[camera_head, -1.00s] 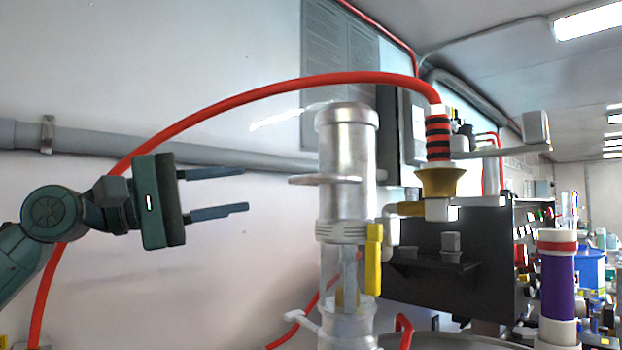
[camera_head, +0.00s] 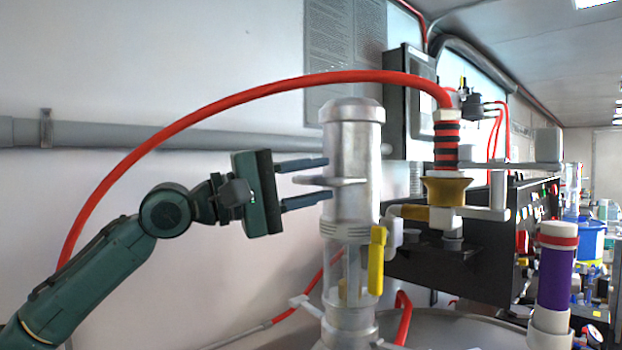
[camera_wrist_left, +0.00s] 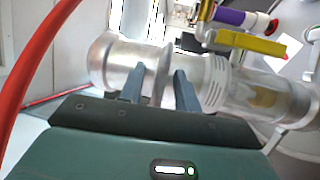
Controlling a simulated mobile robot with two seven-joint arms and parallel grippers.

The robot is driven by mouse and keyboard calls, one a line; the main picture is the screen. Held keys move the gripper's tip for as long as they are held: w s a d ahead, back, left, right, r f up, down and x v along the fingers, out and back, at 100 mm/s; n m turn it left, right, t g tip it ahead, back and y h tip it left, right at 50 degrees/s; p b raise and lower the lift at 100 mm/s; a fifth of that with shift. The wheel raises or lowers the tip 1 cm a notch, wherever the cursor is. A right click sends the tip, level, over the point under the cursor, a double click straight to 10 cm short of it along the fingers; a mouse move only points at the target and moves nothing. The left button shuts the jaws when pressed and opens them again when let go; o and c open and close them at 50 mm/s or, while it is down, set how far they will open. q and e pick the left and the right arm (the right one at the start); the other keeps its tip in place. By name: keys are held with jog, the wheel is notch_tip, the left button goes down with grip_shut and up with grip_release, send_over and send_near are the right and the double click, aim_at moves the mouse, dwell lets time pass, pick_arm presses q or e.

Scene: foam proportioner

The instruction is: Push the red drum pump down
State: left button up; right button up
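A red-and-black ribbed piece (camera_head: 446,145) stands upright on a brass-coloured fitting in the head view, with a red hose curving left from its top. I cannot tell whether this piece or the metal cylinder is the drum pump. The silvery cylinder (camera_head: 352,150) stands upright left of it, with a flat flange (camera_head: 335,181) around its middle. My left gripper (camera_head: 330,179) is open at the cylinder's left side, one finger above the flange and one below. In the left wrist view the fingers (camera_wrist_left: 158,82) straddle the flange (camera_wrist_left: 163,76); contact is unclear. My right gripper is not seen.
The red hose (camera_head: 270,92) arches over my left gripper. A yellow lever (camera_head: 377,260) sits on the cylinder's lower right, near a clear section. A black control panel (camera_head: 480,240) stands behind. A purple, white-capped cylinder (camera_head: 555,275) stands at right. The wall is left.

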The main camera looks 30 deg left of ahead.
pick_arm(q)
jog(key=shift+c, duration=0.5)
grip_shut()
